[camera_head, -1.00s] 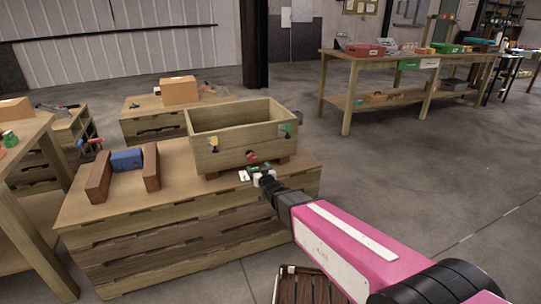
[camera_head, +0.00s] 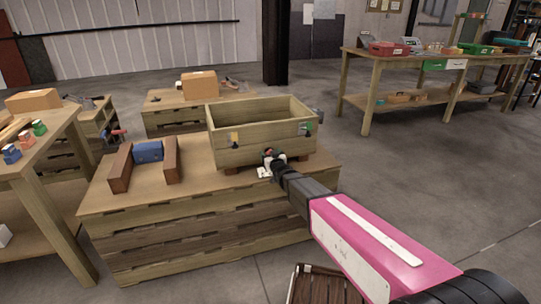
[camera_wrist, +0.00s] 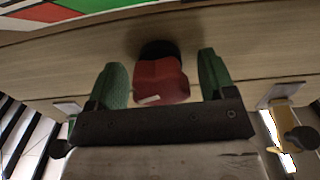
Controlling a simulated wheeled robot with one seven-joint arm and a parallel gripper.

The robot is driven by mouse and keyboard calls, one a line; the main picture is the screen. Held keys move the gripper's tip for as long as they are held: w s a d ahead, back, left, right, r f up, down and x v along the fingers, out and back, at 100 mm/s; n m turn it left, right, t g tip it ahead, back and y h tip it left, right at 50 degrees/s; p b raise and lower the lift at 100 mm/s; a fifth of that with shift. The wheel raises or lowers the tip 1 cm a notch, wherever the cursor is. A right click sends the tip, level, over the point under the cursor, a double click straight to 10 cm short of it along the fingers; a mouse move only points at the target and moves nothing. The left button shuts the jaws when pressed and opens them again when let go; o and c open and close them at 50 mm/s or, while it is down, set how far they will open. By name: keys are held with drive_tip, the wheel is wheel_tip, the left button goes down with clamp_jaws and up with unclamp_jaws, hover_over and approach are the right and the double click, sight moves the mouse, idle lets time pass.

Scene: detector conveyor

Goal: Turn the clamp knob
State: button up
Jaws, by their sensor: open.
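The clamp knob is red with a dark base, set on the front face of a wooden box (camera_head: 238,154). In the wrist view the red knob (camera_wrist: 161,80) sits between the two green fingers of my gripper (camera_wrist: 164,85). The fingers are open, with a gap visible on each side of the knob. In the head view my gripper (camera_head: 270,160) is at the box front, and only a bit of the red knob (camera_head: 268,151) shows above it.
The box stands on a wooden workbench (camera_head: 110,205). Two brown blocks (camera_head: 120,168) flank a blue block (camera_head: 148,151) to the left. Open floor lies to the right.

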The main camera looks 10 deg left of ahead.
drive_tip(key=c, duration=0.9)
drive_tip(key=shift+m, duration=0.3)
drive_tip(key=shift+m, duration=2.6)
drive_tip(key=o, duration=0.9)
